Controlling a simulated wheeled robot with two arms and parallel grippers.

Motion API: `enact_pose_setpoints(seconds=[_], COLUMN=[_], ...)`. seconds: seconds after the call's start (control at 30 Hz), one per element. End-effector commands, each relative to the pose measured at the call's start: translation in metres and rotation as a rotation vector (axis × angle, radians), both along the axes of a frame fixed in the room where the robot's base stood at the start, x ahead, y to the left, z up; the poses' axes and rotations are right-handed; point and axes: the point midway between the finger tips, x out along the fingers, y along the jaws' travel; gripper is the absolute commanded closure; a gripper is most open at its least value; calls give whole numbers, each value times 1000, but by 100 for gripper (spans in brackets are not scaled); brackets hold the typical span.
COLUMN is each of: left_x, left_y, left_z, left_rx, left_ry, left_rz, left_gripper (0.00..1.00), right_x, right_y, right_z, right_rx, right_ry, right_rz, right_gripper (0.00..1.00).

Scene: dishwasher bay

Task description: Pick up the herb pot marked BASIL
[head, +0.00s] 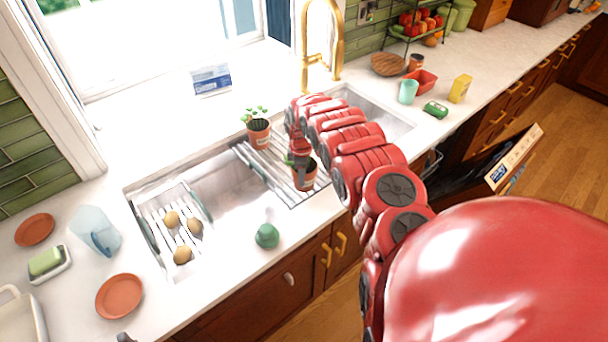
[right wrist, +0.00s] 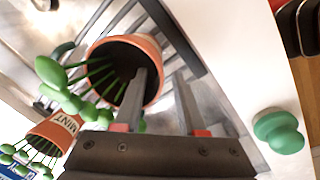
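A terracotta herb pot (head: 304,180) stands on the drying rack over the sink, partly hidden by my right gripper (head: 301,158). In the right wrist view this pot (right wrist: 154,68) shows its dark opening and green stems; its marking cannot be read. My right gripper (right wrist: 163,100) is open, one finger over the pot's opening and the other outside its wall, with the rim between them. I cannot tell whether they touch it. A second herb pot (head: 259,132) stands farther back on the rack; its label reads MINT in the right wrist view (right wrist: 56,128). My left gripper is not clearly seen.
The rack's bars (head: 270,165) span the sink. A green knob-like object (head: 267,236) sits on the counter's front edge, also in the right wrist view (right wrist: 278,130). Several round tan items lie on the left rack (head: 160,215). A gold faucet (head: 337,40) rises behind.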

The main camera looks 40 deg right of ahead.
Motion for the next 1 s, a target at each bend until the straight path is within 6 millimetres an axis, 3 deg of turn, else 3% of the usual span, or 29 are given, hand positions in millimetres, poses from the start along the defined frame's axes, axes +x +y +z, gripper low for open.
enact_pose_setpoints(seconds=[0.37, 0.6, 1.0], left_x=[0, 0, 0], left_y=[0, 0, 0], left_z=[3, 3, 3], left_rx=[0, 0, 0], left_ry=[0, 0, 0], left_rz=[0, 0, 0], left_gripper=[0, 0, 0], right_x=[0, 0, 0], right_y=[-1, -1, -1], right_z=[-7, -6, -6], right_rx=[-1, -1, -1], right_ry=[-1, -1, -1], right_rz=[-1, -1, -1], right_gripper=[60, 100, 100])
